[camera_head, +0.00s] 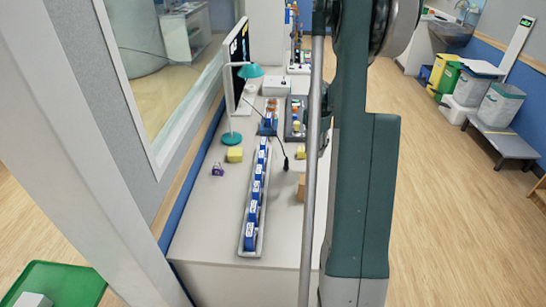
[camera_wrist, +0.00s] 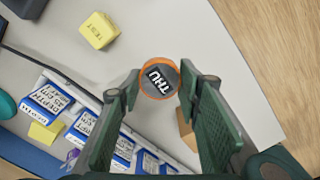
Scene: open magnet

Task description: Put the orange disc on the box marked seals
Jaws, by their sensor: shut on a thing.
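The orange disc (camera_wrist: 174,67), with an orange rim and a dark top lettered "THU", is between the fingertips of my gripper (camera_wrist: 159,85) in the wrist view. My gripper is shut on it, above the pale table. A row of blue boxes with white labels stands in a long grey tray; the row shows in the head view (camera_head: 257,190) and at the lower left of the wrist view (camera_wrist: 46,98). One label seems to read "depth gauges"; I cannot make out which box is marked seals. In the head view my arm hides the disc and the fingertips.
A yellow block (camera_wrist: 98,30) marked "TEST" and a brown block (camera_wrist: 186,128) lie on the table (camera_head: 205,240). A dark tray (camera_head: 296,130) stands farther back.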

